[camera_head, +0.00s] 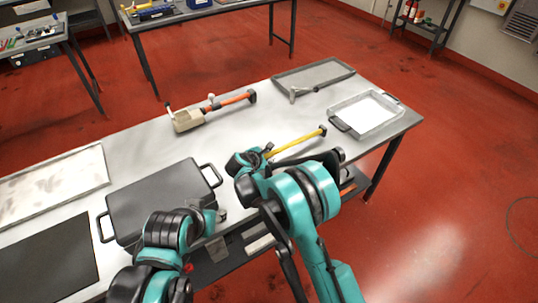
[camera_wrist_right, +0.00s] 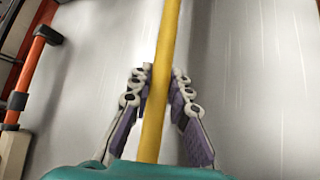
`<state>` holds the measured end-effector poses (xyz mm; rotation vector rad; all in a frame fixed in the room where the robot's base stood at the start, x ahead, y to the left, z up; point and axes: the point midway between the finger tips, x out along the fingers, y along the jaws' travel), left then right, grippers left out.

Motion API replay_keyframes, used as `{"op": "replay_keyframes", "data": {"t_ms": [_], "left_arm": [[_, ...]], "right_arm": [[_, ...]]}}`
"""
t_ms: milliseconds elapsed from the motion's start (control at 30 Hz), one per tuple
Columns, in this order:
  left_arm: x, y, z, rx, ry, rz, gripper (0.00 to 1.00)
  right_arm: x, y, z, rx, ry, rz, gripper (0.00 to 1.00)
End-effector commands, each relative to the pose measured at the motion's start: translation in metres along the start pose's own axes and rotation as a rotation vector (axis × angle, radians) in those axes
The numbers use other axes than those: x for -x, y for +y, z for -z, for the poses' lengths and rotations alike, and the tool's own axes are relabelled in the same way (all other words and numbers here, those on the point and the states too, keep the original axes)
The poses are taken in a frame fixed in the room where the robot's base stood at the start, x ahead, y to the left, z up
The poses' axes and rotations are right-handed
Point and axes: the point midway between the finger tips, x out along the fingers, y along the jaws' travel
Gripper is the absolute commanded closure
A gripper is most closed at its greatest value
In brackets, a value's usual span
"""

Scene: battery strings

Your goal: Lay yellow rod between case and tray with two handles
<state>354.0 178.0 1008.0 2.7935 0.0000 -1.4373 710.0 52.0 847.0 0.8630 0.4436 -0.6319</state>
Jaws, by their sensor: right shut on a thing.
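A yellow rod (camera_head: 297,143) runs from my right gripper toward the right, over the grey table. My right gripper (camera_head: 266,153) is shut on it; in the right wrist view the rod (camera_wrist_right: 166,60) passes between the purple finger pads (camera_wrist_right: 156,92). The rod's near end is hidden by the hand. A dark case (camera_head: 158,198) with a handle at each end lies on the table left of the right gripper. A clear tray (camera_head: 385,125) with dark handles and a white bottom is at the table's right end. My left gripper (camera_head: 218,213) is by the case's near right corner; its fingers are unclear.
An orange and beige tool (camera_head: 190,118) lies behind the case and shows at the left of the wrist view. A grey tray (camera_head: 315,74) is at the back, with a metal tool (camera_head: 293,93) beside it.

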Motion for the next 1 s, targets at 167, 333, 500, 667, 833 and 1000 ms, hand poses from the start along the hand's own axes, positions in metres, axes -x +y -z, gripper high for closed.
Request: {"op": "replay_keyframes", "data": {"t_ms": [167, 333, 500, 667, 833, 1000], "left_arm": [[-0.0011, 0.0000, -0.0008, 0.000, 0.000, 0.000, 0.58], [-0.0037, 0.0000, -0.0026, 0.000, 0.000, 0.000, 0.58], [-0.0061, 0.0000, -0.0044, 0.000, 0.000, 0.000, 0.58], [-0.0063, 0.0000, -0.0045, 0.000, 0.000, 0.000, 0.58], [-0.0062, 0.0000, -0.0044, 0.000, 0.000, 0.000, 0.58], [-0.0063, 0.0000, -0.0045, 0.000, 0.000, 0.000, 0.58]], "right_arm": [[-0.0008, -0.0006, 0.0006, 0.001, -0.001, -0.001, 1.00], [-0.0029, -0.0026, 0.0027, 0.001, -0.001, -0.001, 1.00], [-0.0049, -0.0045, 0.0046, 0.001, -0.001, -0.001, 1.00], [-0.0052, -0.0047, 0.0049, 0.001, -0.001, -0.001, 0.61], [-0.0052, -0.0049, 0.0050, 0.000, 0.000, 0.000, 0.58], [-0.0039, -0.0052, 0.0055, 0.000, 0.001, 0.001, 0.58]]}}
